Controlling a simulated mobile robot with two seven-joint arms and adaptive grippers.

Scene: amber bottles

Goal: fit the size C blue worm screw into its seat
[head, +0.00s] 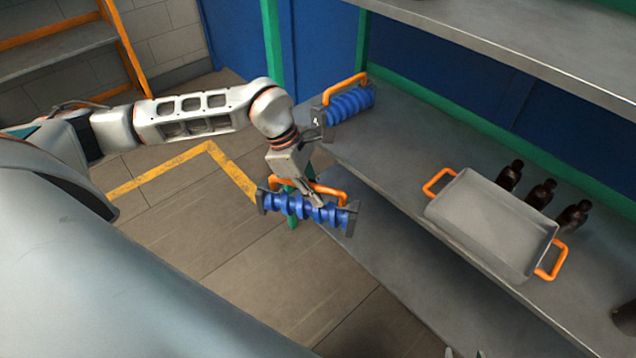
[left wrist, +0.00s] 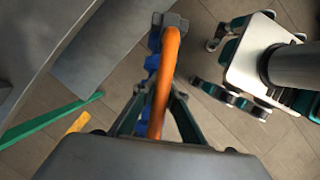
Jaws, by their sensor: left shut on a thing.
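A blue worm screw (head: 303,208) with dark grey end plates and an orange handle (head: 330,191) hangs in the air in front of the shelf, slightly tilted. My left gripper (head: 310,190) is shut on its handle. In the left wrist view the orange handle (left wrist: 164,80) runs between the fingers, with blue thread behind it. A second blue worm screw (head: 350,104), also orange-handled, lies at the shelf's far left end. I can read no size mark on either, and no empty seat is clear to me. Small grey tips at the bottom edge may be my right gripper (head: 465,353).
A grey tray (head: 490,222) with two orange handles stands on the grey shelf (head: 400,165). Dark bottles (head: 540,193) stand behind it, another at the right edge (head: 626,318). An upper shelf (head: 520,50) overhangs. The shelf is bare between the second screw and the tray.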

